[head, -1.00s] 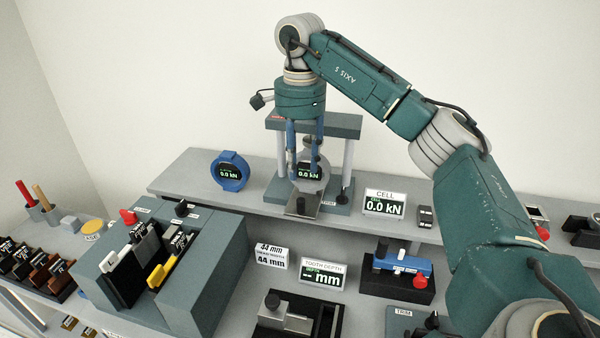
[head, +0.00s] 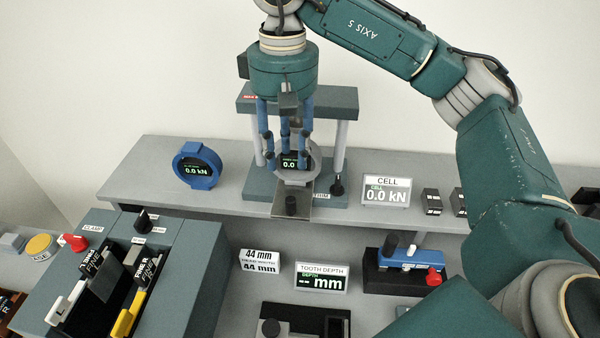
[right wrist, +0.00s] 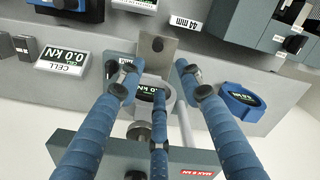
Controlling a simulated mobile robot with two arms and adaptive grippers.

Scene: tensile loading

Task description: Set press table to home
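The press (head: 340,100) stands on the raised shelf, with a teal top beam, white columns and a teal base. A grey round gauge reading 0.0 (right wrist: 143,91) sits between its columns. A metal plate with a dark knob (head: 291,208) juts out at the front of its base; the plate also shows in the right wrist view (right wrist: 170,48). I cannot tell which part is the press table. My right gripper (head: 286,158) points down in front of the press. Its blue fingers are spread and empty (right wrist: 158,80), partly hiding the gauge. My left gripper is not in view.
On the shelf are a blue round gauge (head: 197,166) at left and a CELL display (head: 386,191) reading 0.0 kN at right. A dark knob (head: 337,184) stands at the base's right. Below are a clamp unit (head: 190,285) and a tooth depth display (head: 322,277).

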